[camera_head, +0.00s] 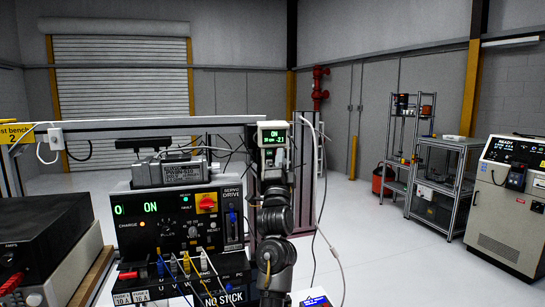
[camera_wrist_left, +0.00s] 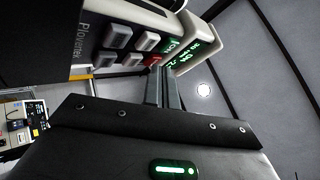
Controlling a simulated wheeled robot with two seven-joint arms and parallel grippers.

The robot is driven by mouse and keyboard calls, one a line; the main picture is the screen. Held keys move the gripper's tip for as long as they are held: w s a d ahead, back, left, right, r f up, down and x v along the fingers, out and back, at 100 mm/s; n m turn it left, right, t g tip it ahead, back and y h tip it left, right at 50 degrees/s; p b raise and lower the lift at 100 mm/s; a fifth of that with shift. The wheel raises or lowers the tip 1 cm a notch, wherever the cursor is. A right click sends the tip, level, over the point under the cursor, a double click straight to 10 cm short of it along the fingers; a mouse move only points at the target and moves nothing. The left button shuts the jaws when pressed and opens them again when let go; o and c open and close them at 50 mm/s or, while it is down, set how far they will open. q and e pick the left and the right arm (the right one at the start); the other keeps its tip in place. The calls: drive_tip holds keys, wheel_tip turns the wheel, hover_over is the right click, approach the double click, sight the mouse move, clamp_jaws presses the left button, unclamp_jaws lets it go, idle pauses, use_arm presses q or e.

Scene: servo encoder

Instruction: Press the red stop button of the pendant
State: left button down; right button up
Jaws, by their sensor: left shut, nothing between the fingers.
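The pendant (camera_head: 273,133) hangs upright on the frame post, its small screen lit green with "ON" and a number. In the left wrist view the pendant (camera_wrist_left: 135,14) shows grey keys, a green key and the red stop button (camera_wrist_left: 153,61), which is partly hidden. My left gripper (camera_wrist_left: 164,74) is shut and empty. Its fingertips are right by the red button and the green key; I cannot tell whether they touch. In the head view my left gripper (camera_head: 274,158) covers the lower part of the pendant. My right gripper is not in view.
The servo drive box (camera_head: 160,225) with knobs, a red switch and plugged leads stands left of my arm. A dark instrument (camera_head: 40,235) is at the far left. A white cable (camera_head: 318,190) hangs right of the pendant.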

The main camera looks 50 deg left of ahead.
use_arm(q)
drive_tip(key=shift+a, duration=0.1)
idle(0.4)
drive_tip(key=shift+s+d, duration=0.1)
drive_tip(key=shift+d, duration=0.25)
drive_tip(key=shift+s, duration=0.1)
drive_tip(key=shift+d, duration=0.1)
drive_tip(key=shift+p, duration=0.3)
drive_tip(key=s+d, duration=0.1)
drive_tip(key=d+p, duration=0.1)
drive_tip(key=d, duration=0.1)
drive_tip(key=s+d+p, duration=0.1)
drive_tip(key=d, duration=0.1)
drive_tip(key=shift+s+d, duration=0.15)
drive_tip(key=shift+s, duration=0.2)
